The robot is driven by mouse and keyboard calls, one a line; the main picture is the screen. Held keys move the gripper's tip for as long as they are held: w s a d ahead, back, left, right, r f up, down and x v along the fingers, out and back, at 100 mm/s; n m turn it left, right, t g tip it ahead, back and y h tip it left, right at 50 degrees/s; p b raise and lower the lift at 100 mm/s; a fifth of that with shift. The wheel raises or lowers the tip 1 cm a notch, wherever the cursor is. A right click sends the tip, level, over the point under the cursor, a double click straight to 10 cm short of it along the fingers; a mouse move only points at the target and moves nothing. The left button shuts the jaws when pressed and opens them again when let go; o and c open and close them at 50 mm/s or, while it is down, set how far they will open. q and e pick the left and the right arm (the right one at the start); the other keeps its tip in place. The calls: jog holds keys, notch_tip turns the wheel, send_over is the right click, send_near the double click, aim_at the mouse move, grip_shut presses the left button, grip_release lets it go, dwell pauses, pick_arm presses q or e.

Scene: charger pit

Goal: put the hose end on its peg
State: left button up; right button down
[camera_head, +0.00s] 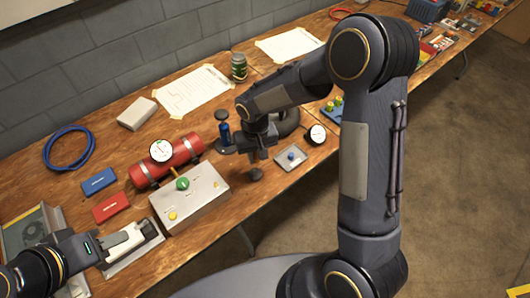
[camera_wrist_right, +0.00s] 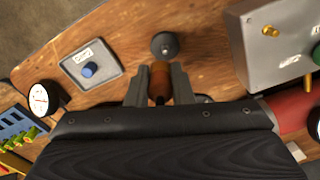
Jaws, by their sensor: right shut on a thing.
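My right gripper (camera_head: 257,150) is over the middle of the bench. The right wrist view shows its two fingers (camera_wrist_right: 160,85) on either side of an orange-brown piece (camera_wrist_right: 160,78), which I take to be the hose end; the gripper is shut on it. Just beyond the fingertips is a dark round-topped knob (camera_wrist_right: 165,45), perhaps the peg; in the head view it shows below the gripper (camera_head: 256,174). The gap between piece and knob is hard to judge. A dark curved hose (camera_head: 290,122) shows behind the gripper. My left gripper (camera_head: 130,240) is at lower left, fingers unclear.
A metal control box (camera_head: 200,200) and a red cylinder (camera_head: 180,158) with a gauge stand left of the right gripper. A blue-knob plate (camera_head: 291,158) and a round gauge (camera_head: 316,134) are to its right. A blue upright with a dark top (camera_head: 225,131) stands close by.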

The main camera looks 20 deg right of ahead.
aim_at(255, 171)
jog(key=shift+a, duration=0.3)
jog(key=shift+w+a+f, duration=0.1)
jog(key=shift+f, duration=0.05)
jog(key=shift+f+b, duration=1.5)
jog(key=shift+f, duration=0.65)
jog(key=shift+f+b, duration=1.25)
jog(key=shift+f, duration=0.15)
jog(key=c, duration=1.2)
grip_release()
jog(key=shift+r, duration=0.15)
notch_tip(255, 171, up, 8)
jog(key=shift+f, duration=0.2)
